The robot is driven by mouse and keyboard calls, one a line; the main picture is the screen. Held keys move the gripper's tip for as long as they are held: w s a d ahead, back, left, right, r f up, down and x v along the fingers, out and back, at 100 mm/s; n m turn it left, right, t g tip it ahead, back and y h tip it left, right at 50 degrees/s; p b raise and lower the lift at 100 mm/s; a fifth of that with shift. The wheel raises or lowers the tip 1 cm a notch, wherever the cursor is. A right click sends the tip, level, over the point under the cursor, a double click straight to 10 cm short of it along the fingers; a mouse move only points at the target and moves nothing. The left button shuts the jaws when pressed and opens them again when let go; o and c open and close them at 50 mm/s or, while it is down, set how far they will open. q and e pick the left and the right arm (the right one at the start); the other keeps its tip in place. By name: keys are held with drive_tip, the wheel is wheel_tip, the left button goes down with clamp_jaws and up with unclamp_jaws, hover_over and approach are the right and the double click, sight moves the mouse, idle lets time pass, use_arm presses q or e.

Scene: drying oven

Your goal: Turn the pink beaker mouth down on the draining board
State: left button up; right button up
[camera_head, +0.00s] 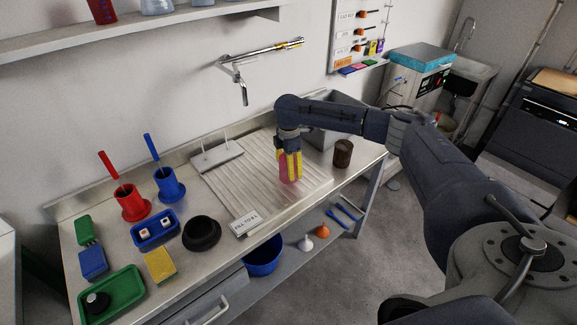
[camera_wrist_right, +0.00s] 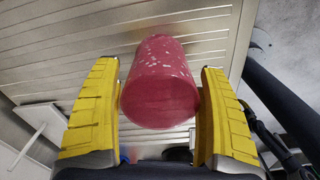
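The pink beaker (camera_wrist_right: 160,85) is between the two yellow fingers of my right gripper (camera_wrist_right: 160,75). A narrow gap shows on each side of it in the wrist view, so the fingers look open around it. In the head view my right gripper (camera_head: 291,166) points down over the ridged draining board (camera_head: 240,178), and the beaker (camera_head: 289,180) shows low between the fingers, at or just above the board. One round end faces the wrist camera; I cannot tell whether it is base or mouth. My left gripper is not in view.
A brown cup (camera_head: 343,153) stands right of the board. A white rack (camera_head: 217,158) is behind and a label plate (camera_head: 246,222) in front. Left are a black bowl (camera_head: 202,234), red holder (camera_head: 133,203) and blue holder (camera_head: 169,186).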

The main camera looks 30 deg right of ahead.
drive_tip(key=shift+o, duration=0.4)
drive_tip(key=shift+r, duration=0.1)
wheel_tip(320, 180, up, 12)
drive_tip(key=shift+f, duration=0.1)
idle(0.4)
idle(0.4)
